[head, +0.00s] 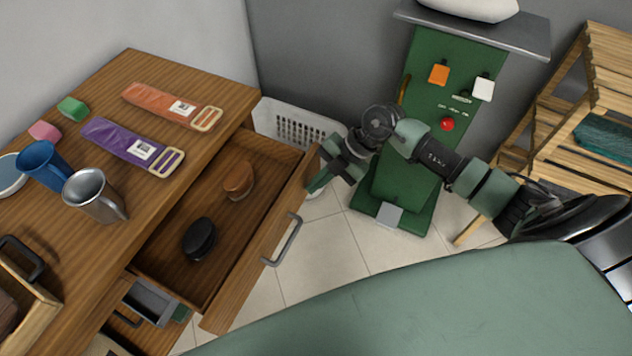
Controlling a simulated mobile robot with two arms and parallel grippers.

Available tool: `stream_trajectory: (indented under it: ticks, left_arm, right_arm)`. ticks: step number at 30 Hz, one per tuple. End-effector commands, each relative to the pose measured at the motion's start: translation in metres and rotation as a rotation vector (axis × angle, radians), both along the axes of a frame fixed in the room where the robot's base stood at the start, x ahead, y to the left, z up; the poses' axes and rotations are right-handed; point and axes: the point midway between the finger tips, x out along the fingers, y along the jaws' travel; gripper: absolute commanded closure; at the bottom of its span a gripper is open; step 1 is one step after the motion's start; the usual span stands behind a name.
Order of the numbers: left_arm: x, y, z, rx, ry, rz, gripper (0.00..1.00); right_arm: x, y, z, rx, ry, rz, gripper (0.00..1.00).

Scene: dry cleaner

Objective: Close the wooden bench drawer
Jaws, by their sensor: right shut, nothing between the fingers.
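The wooden bench (218,95) stands at the left of the head view. Its wooden drawer (237,282) is pulled out, with a grey bar handle (287,240) on its front. A black oval item (199,240) and a brown brush-like item (238,180) lie inside it. My right gripper (318,186) is shut and empty, beside the far end of the drawer front, on its outer side. I cannot tell whether it touches the wood. My left gripper is out of view.
On the bench top are a steel mug (90,192), a blue mug (40,163), and purple (115,140) and orange (155,102) straps. A white basket (290,128) stands behind the drawer. A green machine (440,90) and wooden rack (590,90) stand beyond. Tiled floor (325,255) is clear before the drawer.

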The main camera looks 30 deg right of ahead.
Motion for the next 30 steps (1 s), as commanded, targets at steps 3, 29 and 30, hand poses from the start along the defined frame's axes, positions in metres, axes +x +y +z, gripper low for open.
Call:
stream_trajectory:
  ticks: [3, 29, 30]
  left_arm:
    - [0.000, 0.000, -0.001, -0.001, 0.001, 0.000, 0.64]
    - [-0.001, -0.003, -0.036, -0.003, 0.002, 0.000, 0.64]
    - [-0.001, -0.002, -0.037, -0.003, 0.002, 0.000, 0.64]
  right_arm:
    - [0.004, 0.003, 0.000, 0.001, -0.001, 0.000, 1.00]
    - [0.134, 0.104, -0.002, 0.001, -0.001, 0.000, 1.00]
    - [0.138, 0.108, -0.001, 0.001, -0.002, 0.000, 1.00]
